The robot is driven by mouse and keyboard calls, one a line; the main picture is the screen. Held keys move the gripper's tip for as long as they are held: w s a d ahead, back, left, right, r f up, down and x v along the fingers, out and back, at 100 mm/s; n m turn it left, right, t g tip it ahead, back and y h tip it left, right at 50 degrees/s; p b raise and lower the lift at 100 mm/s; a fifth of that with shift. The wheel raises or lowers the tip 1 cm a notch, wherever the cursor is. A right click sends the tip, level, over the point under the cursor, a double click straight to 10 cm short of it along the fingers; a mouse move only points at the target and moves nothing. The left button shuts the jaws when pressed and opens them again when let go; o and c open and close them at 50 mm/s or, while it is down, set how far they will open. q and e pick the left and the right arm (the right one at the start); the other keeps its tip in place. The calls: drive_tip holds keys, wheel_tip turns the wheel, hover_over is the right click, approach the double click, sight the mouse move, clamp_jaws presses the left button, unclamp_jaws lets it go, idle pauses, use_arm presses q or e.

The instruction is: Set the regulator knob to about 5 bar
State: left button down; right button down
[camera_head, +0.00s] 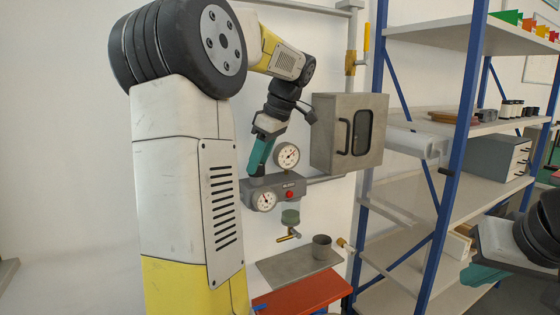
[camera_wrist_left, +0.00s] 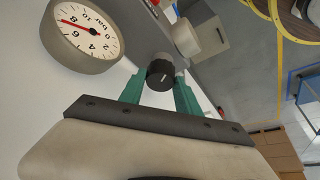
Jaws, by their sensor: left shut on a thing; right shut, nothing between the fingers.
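The regulator knob (camera_wrist_left: 160,75) is black with a white mark, and sits between the green fingers of my left gripper (camera_wrist_left: 160,92), which is shut on it. In the head view my left gripper (camera_head: 259,160) reaches down to the left top of the grey regulator block (camera_head: 278,188); the knob is hidden there. A round gauge (camera_wrist_left: 84,32) shows in the left wrist view; its red needle points roughly between 6 and 8. In the head view there is an upper gauge (camera_head: 286,156) and a lower gauge (camera_head: 264,201). My right gripper (camera_head: 485,275) is shut and empty at the right.
A red button (camera_head: 290,194) is on the block. A grey box with a window (camera_head: 349,134) hangs just right of it. Below are a metal cup (camera_head: 321,246) on a grey shelf (camera_head: 280,267) and a red surface (camera_head: 305,292). A blue-framed rack (camera_head: 459,150) stands right.

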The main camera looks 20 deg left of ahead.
use_arm(q)
drive_tip(key=shift+s+m+t, duration=0.1)
drive_tip(key=shift+m+t, duration=0.5)
drive_tip(key=shift+m, duration=1)
drive_tip(key=c, duration=0.9)
unclamp_jaws()
drive_tip(key=shift+o, duration=0.2)
drive_tip(key=shift+r, duration=0.1)
drive_tip(key=v, duration=0.7)
drive_tip(key=shift+r, duration=0.35)
drive_tip(key=shift+s+d, duration=0.1)
